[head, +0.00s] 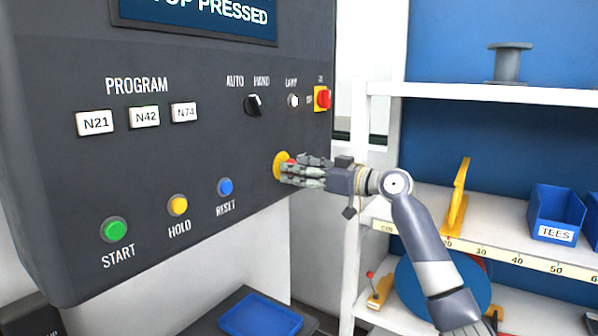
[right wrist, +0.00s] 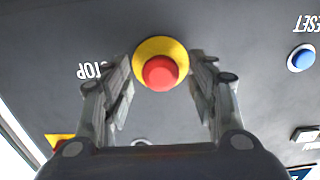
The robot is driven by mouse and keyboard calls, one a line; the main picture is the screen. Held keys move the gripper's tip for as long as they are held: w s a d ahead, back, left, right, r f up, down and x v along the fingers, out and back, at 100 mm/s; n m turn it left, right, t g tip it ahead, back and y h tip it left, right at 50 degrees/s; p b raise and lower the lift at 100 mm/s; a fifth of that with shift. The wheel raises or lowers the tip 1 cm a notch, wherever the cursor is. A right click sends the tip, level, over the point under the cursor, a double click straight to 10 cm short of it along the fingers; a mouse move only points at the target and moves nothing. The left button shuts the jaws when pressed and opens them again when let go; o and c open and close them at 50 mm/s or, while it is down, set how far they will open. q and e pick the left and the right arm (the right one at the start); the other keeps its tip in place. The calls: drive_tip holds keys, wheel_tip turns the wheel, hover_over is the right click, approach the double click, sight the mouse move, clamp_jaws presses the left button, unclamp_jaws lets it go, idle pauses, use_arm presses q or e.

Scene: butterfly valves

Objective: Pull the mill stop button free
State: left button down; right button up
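The red mill stop button (right wrist: 160,72) sits on a round yellow base on the dark panel in the right wrist view. In the head view the button's yellow base (head: 279,166) shows at the panel's lower right, and the red cap is mostly hidden by my right gripper (head: 291,173). In the right wrist view the right gripper (right wrist: 161,60) is open. Its two fingers stand on either side of the button, with a visible gap on each side. The display (head: 215,14) shows the words "PRESSED". My left gripper is not in view.
The panel also bears a blue reset button (head: 225,187), a yellow hold button (head: 178,205), a green start button (head: 114,229) and a black selector knob (head: 253,104). A red switch (head: 322,98) is above the gripper. White shelves (head: 480,93) stand to the right.

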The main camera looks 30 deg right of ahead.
drive_tip(key=v, duration=1.2)
drive_tip(key=shift+d+f, duration=0.1)
drive_tip(key=shift+f, duration=0.05)
idle(0.5)
